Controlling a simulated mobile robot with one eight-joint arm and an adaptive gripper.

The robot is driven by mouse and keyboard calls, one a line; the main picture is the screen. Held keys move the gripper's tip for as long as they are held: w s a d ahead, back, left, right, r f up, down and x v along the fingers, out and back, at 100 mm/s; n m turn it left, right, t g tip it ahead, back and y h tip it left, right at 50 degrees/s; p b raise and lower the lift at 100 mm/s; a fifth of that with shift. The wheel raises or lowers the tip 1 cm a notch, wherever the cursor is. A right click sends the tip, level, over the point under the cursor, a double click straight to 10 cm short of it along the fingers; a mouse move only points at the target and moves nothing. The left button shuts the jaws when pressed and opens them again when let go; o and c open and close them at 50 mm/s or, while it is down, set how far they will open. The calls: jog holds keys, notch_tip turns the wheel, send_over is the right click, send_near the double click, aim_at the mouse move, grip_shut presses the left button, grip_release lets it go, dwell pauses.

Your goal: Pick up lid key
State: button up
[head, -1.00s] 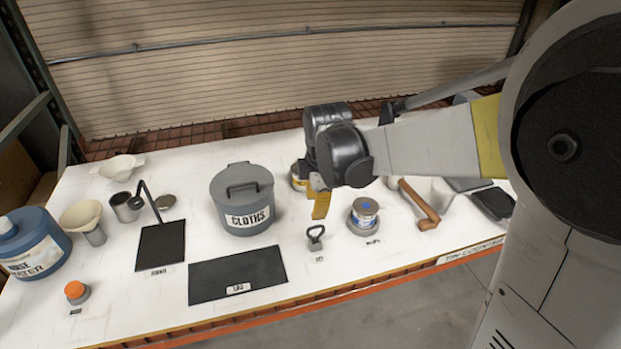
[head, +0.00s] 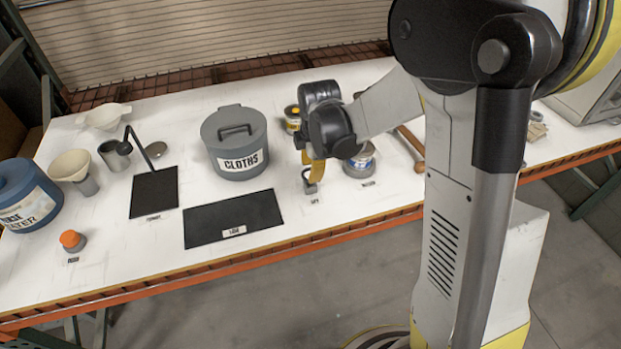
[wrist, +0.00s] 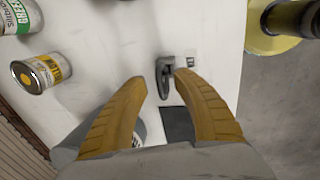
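The lid key (head: 308,184) is a small dark grey piece with a loop handle, near the front edge of the white table. In the head view my gripper (head: 315,172) hangs over it and partly hides it. In the wrist view the lid key (wrist: 165,92) lies between the two yellow fingers of my gripper (wrist: 160,76), closer to the right finger. The fingers are apart and hold nothing. Whether a finger touches the key cannot be told.
A can (head: 360,163) stands just right of the key. The grey CLOTHS pot (head: 236,143) and a black mat (head: 210,222) are to the left. A yellow-labelled can (head: 292,117) stands behind. The wrist view shows the dark mat (wrist: 178,125) near the key.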

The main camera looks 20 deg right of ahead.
grip_shut()
jog(key=shift+r, duration=0.1)
dwell(0.3)
jog(key=shift+r, duration=0.2)
notch_tip(320, 180, up, 4)
jog(key=shift+r+p, duration=0.1)
jog(key=shift+p, duration=0.8)
jog(key=s+d+r+p, duration=0.2)
jog(key=s+d+r, duration=0.4)
jog(key=d, duration=0.3)
jog(key=shift+s+d, duration=0.3)
jog(key=shift+s, duration=0.05)
jog(key=shift+r, duration=0.1)
